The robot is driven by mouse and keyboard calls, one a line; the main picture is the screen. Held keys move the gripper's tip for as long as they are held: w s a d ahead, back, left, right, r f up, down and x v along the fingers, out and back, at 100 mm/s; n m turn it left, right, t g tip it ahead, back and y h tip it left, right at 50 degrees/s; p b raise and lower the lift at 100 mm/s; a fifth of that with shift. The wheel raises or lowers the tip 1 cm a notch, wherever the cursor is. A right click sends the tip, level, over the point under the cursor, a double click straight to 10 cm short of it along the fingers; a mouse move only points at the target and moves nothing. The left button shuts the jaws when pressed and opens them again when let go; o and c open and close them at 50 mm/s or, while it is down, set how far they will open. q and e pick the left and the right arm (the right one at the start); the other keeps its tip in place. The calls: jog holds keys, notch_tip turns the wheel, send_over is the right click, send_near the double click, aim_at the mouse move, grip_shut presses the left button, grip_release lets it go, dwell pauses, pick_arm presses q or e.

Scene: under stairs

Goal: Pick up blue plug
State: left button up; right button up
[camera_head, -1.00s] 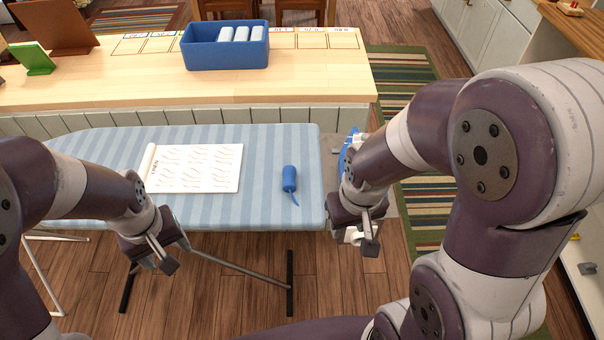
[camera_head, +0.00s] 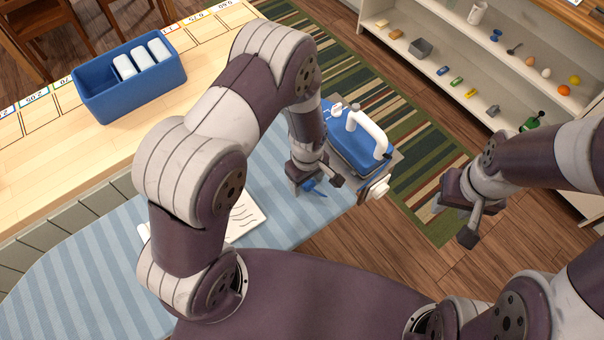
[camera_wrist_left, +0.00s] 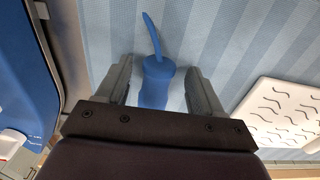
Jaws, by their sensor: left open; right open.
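The blue plug (camera_wrist_left: 156,83) lies on the striped ironing board (camera_wrist_left: 255,35) with its thin tail pointing up in the left wrist view. My left gripper (camera_wrist_left: 162,85) is open, with one finger on each side of the plug and small gaps between. In the head view my left gripper (camera_head: 316,184) is over the right end of the board and hides most of the plug; a bit of blue (camera_head: 312,187) shows between the fingers. My right gripper (camera_head: 466,222) is open and empty, out over the wooden floor at the right.
A blue and white iron (camera_head: 358,140) stands at the board's right end, close to my left gripper; its blue body is at the left edge of the wrist view. A blue bin (camera_head: 130,85) stands on the wooden counter (camera_head: 50,175).

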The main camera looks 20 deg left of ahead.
pick_arm(q)
jog(key=shift+w+d, duration=0.1)
jog(key=shift+d, duration=0.5)
jog(key=shift+a, duration=0.65)
grip_shut()
jog(key=shift+d, duration=0.35)
jog(key=shift+a+r, duration=0.1)
jog(key=shift+r, duration=0.3)
notch_tip(320, 180, up, 3)
jog(key=shift+a+f+b, duration=0.1)
jog(key=shift+b, duration=0.55)
jog(key=s+a+r+b, duration=0.1)
jog(key=s+a+r, duration=0.6)
jog(key=s, duration=0.2)
jog(key=shift+r, duration=0.2)
pick_arm(e)
jog(key=f, duration=0.2)
jog(key=shift+d+f, duration=0.2)
jog(key=shift+f, duration=0.15)
